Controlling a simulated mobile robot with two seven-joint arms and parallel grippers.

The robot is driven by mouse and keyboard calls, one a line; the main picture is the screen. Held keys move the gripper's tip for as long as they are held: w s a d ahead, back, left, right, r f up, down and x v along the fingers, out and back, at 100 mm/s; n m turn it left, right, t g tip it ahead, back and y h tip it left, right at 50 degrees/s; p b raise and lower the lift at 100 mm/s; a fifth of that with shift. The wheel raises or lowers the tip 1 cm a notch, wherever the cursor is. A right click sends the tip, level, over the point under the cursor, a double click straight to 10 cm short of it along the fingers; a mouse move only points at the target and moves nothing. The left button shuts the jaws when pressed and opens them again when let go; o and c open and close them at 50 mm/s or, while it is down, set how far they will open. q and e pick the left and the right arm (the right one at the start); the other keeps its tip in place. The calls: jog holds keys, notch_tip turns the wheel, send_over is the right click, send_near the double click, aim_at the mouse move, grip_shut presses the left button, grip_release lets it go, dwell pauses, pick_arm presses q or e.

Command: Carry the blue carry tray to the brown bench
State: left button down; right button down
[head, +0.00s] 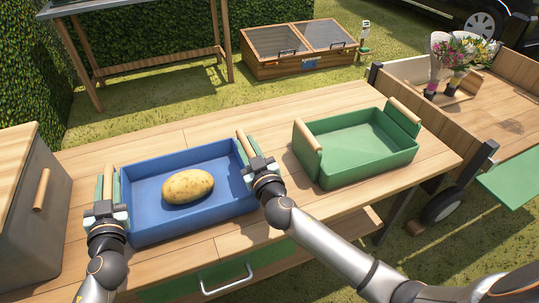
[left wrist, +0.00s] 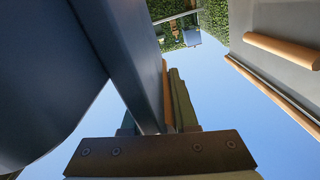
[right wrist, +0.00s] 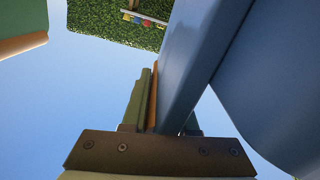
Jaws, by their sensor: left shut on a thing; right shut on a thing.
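The blue carry tray (head: 150,228) is level in the head view, over the near wooden worktop (head: 350,212). I cannot tell whether it touches the top. A potato (head: 188,186) lies in it. My left gripper (head: 108,196) is shut on the tray's left end, at its wooden handle. My right gripper (head: 254,160) is shut on the right end. The tray's blue wall fills much of the left wrist view (left wrist: 130,60) and right wrist view (right wrist: 195,60). A brown wooden table (head: 150,68) stands at the back left; I cannot tell if it is the brown bench.
A green tray (head: 355,170), empty, sits to the right on the worktop. A grey box (head: 30,225) with a wooden lid stands at the left. A wooden cart (head: 500,125) with flowers is at the right. A cold frame (head: 300,62) stands on the grass behind.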

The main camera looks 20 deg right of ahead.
pick_arm(q)
jog(key=c, duration=1.2)
grip_release()
jog(key=shift+a+f, duration=0.1)
jog(key=shift+f, duration=0.15)
pick_arm(e)
jog(key=c, duration=1.2)
grip_release()
jog(key=shift+d+f, duration=0.1)
jog(key=shift+f, duration=0.2)
pick_arm(q)
jog(key=shift+o, duration=1)
jog(key=shift+r, duration=0.1)
pick_arm(e)
jog(key=shift+o, duration=1)
jog(key=shift+r, duration=0.15)
pick_arm(q)
jog(key=o, duration=0.3)
pick_arm(e)
jog(key=o, duration=0.3)
jog(key=shift+s, duration=0.45)
pick_arm(q)
jog(key=s, duration=1.2)
pick_arm(e)
jog(key=s, duration=1.1)
jog(key=shift+s, duration=0.1)
